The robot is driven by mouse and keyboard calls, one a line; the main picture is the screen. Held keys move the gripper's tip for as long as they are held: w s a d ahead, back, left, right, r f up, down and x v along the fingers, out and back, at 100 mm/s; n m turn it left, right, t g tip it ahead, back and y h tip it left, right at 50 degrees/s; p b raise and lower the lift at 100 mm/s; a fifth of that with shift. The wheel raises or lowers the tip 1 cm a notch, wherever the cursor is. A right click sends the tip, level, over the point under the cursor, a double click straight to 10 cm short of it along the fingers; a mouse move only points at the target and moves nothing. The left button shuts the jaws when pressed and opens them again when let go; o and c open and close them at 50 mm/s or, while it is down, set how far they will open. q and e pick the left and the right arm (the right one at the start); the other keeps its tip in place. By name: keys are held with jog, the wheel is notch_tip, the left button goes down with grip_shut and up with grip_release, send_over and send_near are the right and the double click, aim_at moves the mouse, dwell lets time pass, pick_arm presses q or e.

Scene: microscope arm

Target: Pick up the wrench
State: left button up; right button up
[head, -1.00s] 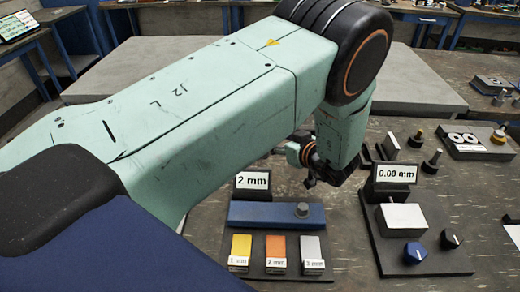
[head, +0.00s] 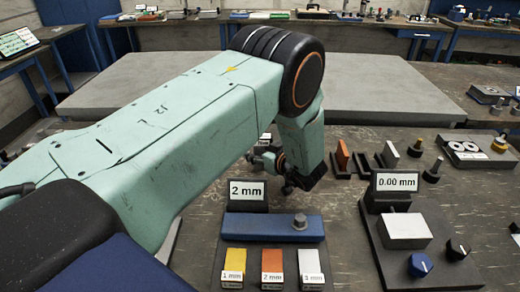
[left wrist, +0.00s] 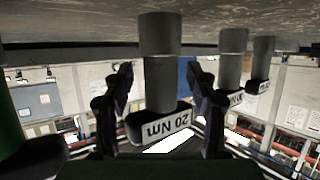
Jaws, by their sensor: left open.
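In the left wrist view, which is upside down, a grey cylinder with a dark end (left wrist: 160,125) labelled "20 Nm" shows between the two dark fingers of my left gripper (left wrist: 160,105). It may be the wrench; its full shape is not visible. The fingers are open and apart from it on both sides, and I cannot tell how deep it sits between them. In the head view my left gripper (head: 288,187) is low over the table, partly hidden behind my arm, and I cannot make out the wrench. My right gripper is not in view.
Two similar grey cylinders (left wrist: 232,70) stand beside the labelled one. In the head view, a "2 mm" sign (head: 247,191), a blue bar (head: 260,228) and coloured blocks (head: 272,265) are in front. A "0.00 mm" gauge (head: 395,182) and dark knobs are at right.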

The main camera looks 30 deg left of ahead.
pick_arm(q)
jog(key=shift+a+f, duration=0.1)
jog(key=shift+a, duration=0.2)
jog(key=shift+w+d, duration=0.1)
jog(key=c, duration=0.9)
grip_shut()
